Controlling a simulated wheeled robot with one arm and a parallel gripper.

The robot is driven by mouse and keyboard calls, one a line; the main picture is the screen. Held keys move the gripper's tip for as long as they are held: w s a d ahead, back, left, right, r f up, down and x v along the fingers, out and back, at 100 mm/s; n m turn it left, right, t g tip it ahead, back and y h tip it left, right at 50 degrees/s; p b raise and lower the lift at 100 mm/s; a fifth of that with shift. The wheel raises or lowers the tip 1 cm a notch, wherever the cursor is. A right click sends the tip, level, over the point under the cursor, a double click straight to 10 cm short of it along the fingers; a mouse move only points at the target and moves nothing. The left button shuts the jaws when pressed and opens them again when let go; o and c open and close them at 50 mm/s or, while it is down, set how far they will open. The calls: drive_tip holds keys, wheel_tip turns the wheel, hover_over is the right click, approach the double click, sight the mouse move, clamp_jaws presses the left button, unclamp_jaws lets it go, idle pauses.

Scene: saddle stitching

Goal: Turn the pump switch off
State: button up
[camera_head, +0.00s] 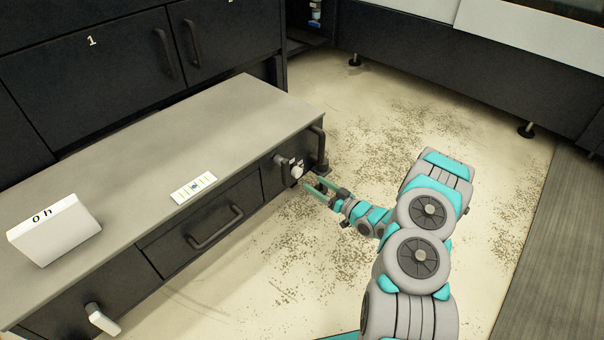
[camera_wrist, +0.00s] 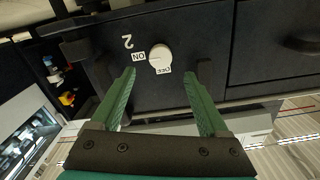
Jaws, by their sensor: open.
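The pump switch appears to be the round white knob (camera_wrist: 160,58) on the dark front panel marked 2. An ON label (camera_wrist: 139,57) is on its left and an OFF label (camera_wrist: 163,71) is just below it. A faint mark on the knob seems to face ON, but it is small. In the head view the knob (camera_head: 296,171) is at the right end of the low cabinet. My gripper (camera_wrist: 158,74) is open and empty, with its green fingers spread to either side below the knob, apart from it. In the head view my gripper (camera_head: 315,187) is just right of the knob.
The low cabinet (camera_head: 235,110) has a dark bar handle (camera_head: 318,145) close to the knob and a drawer handle (camera_head: 215,228) further left. Speckled floor (camera_head: 330,260) is open around my arm.

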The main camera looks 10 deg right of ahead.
sight(299, 173)
drive_tip(key=shift+b+x, duration=0.45)
drive_tip(key=shift+x, duration=3)
clamp_jaws()
